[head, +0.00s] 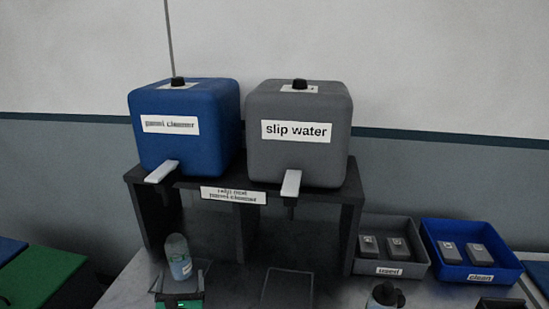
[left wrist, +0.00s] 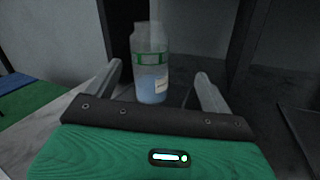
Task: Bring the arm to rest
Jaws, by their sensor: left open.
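My left gripper (head: 179,295) is at the bottom of the head view, in front of the left bay of the dark dispenser stand. In the left wrist view its two grey fingers (left wrist: 160,85) are spread apart, with a clear bottle (left wrist: 151,85) standing upright beyond and between them. The fingers appear clear of the bottle, though the exact gap is hard to judge. My right gripper does not show in either view.
A blue panel cleaner tank (head: 185,145) and a grey slip water tank (head: 297,155) sit on the stand (head: 353,200). At right are a grey used tray (head: 403,269) and a blue clean tray (head: 508,270). A dark-capped bottle (head: 386,294) stands at front right.

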